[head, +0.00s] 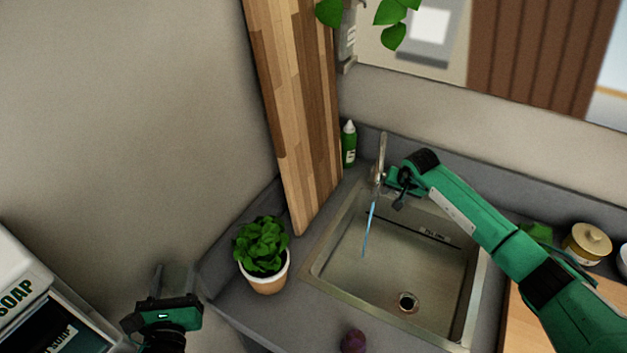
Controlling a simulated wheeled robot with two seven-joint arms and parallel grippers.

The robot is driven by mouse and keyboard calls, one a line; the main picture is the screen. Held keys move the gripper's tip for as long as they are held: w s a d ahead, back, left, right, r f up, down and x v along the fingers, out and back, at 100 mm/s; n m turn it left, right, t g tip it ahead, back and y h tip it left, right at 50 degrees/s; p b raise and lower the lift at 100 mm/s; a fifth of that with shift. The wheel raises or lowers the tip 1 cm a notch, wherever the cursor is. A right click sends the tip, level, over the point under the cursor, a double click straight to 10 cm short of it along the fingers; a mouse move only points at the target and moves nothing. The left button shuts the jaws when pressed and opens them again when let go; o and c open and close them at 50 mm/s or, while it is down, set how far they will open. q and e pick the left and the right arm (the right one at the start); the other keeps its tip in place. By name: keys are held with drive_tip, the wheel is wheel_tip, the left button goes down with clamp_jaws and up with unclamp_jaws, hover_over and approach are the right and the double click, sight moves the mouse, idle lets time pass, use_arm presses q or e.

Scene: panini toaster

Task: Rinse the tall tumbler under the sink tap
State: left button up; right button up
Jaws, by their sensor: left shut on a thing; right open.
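The sink (345,289) is set in the grey counter, with a drain near its front. The tap (381,158) stands at its back edge, and a thin blue stream of water (369,228) falls from it into the basin. My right gripper (393,190) is open beside the tap; whether it touches the handle is unclear. My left gripper (166,296) is at the lower left, away from the sink, shut on a faint, see-through tall tumbler (176,279). Its outline is hard to make out against the wall.
A potted plant (266,283) stands left of the sink, between it and my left gripper. A green bottle (348,146) stands behind. A purple round thing (353,342) lies at the counter front. A soap dispenser (22,285) is far left. A lidded jar (586,245) is right.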

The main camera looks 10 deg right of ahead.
use_arm(q)
drive_tip(key=shift+d+f+b, duration=0.1)
drive_tip(key=shift+f+b, duration=0.55)
drive_tip(key=shift+f, duration=0.3)
use_arm(e)
drive_tip(key=shift+x, duration=0.85)
drive_tip(key=c, duration=0.9)
drive_tip(key=shift+o, duration=0.2)
